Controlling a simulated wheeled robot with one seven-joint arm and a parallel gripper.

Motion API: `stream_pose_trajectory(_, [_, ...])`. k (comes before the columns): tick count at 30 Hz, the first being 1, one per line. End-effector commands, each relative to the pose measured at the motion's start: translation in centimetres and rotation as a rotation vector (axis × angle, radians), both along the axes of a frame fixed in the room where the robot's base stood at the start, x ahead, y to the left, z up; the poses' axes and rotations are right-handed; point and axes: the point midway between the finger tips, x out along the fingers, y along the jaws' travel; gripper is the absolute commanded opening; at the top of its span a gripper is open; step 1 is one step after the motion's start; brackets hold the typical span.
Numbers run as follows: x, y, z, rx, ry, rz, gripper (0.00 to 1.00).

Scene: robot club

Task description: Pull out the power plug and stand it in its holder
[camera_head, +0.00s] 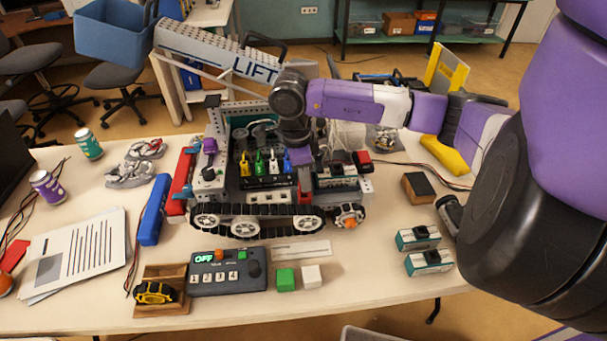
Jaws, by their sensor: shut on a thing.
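My gripper (300,170) points down over the right part of the tracked robot (259,222), just right of its row of coloured plugs. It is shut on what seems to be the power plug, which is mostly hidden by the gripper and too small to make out. I cannot tell whether the plug is still seated. Yellow (243,166), green (258,164) and blue (286,162) plugs stand upright in a black block.
In front of the tracked robot are a wooden tray (174,272) with a yellow-black item, a control box (228,273) reading OFF, and green (285,279) and white (311,276) cubes. Two small modules (428,262) lie at right. A blue battery pack (154,210) lies left.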

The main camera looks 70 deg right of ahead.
Motion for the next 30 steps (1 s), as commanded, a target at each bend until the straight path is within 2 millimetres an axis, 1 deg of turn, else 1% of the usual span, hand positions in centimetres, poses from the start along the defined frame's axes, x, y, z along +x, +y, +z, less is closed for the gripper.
stream_pose_trajectory(3, [-0.02, 0.04, -1.06, 0.002, 0.001, 0.0, 0.0])
stream_pose_trajectory(5, [-0.02, 0.0, -0.72, 0.0, 0.0, 0.001, 0.0])
stream_pose_trajectory(30, [0.01, 0.07, -0.87, 0.0, 0.0, 0.001, 0.0])
